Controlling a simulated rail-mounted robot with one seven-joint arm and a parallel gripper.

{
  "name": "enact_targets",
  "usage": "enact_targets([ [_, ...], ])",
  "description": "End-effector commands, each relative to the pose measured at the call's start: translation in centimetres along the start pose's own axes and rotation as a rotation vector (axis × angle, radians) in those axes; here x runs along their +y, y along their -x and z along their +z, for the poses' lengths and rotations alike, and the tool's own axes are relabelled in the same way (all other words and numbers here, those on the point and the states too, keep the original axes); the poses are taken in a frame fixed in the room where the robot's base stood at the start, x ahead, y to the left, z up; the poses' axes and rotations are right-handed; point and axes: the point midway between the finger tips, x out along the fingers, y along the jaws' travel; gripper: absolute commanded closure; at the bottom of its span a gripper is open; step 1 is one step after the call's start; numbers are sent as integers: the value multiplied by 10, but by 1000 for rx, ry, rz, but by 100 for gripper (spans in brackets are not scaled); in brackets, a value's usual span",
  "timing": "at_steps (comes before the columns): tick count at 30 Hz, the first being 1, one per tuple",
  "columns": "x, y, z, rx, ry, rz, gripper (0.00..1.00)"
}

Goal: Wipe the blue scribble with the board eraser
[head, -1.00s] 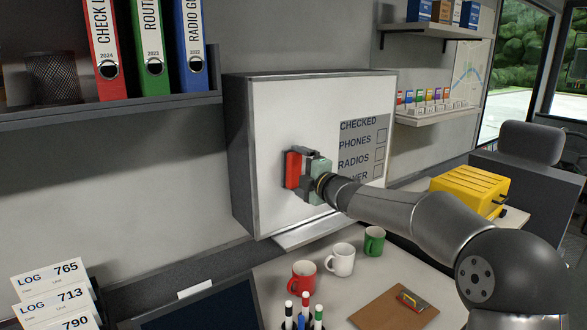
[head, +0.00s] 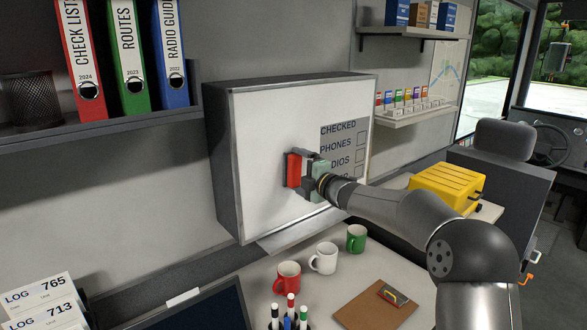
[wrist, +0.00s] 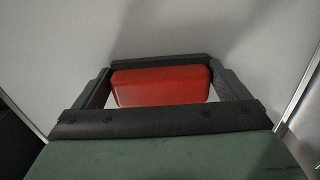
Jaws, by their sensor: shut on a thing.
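The whiteboard (head: 265,130) hangs on the wall, and its white face also fills the wrist view (wrist: 70,50). The red board eraser (head: 294,170) is held up against or very close to the board, left of the printed checklist (head: 345,140). My gripper (head: 301,170) is shut on the eraser. In the wrist view the red eraser (wrist: 160,86) sits between the dark fingers of my gripper (wrist: 160,85). I see no blue scribble on the visible board. My gripper and the eraser hide part of the board.
A ledge (head: 300,232) runs under the board. A yellow case (head: 446,187) is at the right.

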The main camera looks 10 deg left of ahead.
Motion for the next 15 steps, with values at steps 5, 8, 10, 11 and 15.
enact_targets([
  [5,1,-1,8,-2,-1,1,23],
  [8,2,-1,12,-3,-1,1,23],
  [10,4,0,17,-4,0,1,23],
  [11,4,0,20,-4,0,1,23],
  [15,5,1,32,-4,-1,1,23],
])
